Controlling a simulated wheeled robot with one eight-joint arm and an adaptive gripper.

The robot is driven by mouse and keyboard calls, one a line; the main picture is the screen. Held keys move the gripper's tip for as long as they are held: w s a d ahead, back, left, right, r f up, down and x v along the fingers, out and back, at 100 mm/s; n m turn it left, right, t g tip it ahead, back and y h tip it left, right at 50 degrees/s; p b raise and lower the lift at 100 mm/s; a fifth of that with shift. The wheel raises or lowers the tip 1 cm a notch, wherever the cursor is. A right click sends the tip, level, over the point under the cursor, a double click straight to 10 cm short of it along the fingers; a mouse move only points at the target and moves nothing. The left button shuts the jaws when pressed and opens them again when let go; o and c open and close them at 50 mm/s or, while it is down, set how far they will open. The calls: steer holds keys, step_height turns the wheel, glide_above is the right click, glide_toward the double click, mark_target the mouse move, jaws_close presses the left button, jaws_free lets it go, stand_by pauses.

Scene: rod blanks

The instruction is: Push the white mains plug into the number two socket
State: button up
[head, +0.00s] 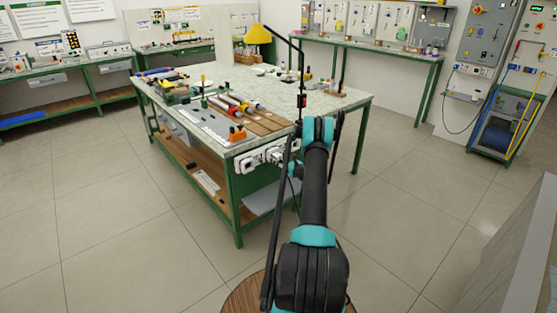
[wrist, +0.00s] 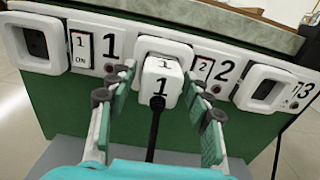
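The white mains plug (wrist: 161,83), marked 1, sits at the middle socket (wrist: 164,48) of the socket strip in the wrist view. Its black cord hangs down from it. I cannot tell how deep it is in. The number 2 and a switch marked 2 are just right of this socket. My gripper (wrist: 161,90) has one green-padded finger on each side of the plug. Narrow gaps show between pads and plug, so it looks open. In the head view my arm partly hides the strip (head: 250,160), and the fingers are not clear.
An empty socket (wrist: 33,42) is at the left and another (wrist: 264,90) at the right. The strip is on the edge of a green-framed bench (head: 233,190), whose top (head: 330,97) holds rods and tools. Open floor (head: 120,230) lies left of the bench.

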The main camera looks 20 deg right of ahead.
steer(key=shift+o, duration=0.2)
steer(key=v, duration=0.7)
steer(key=shift+s, duration=0.2)
steer(key=shift+d, duration=0.1)
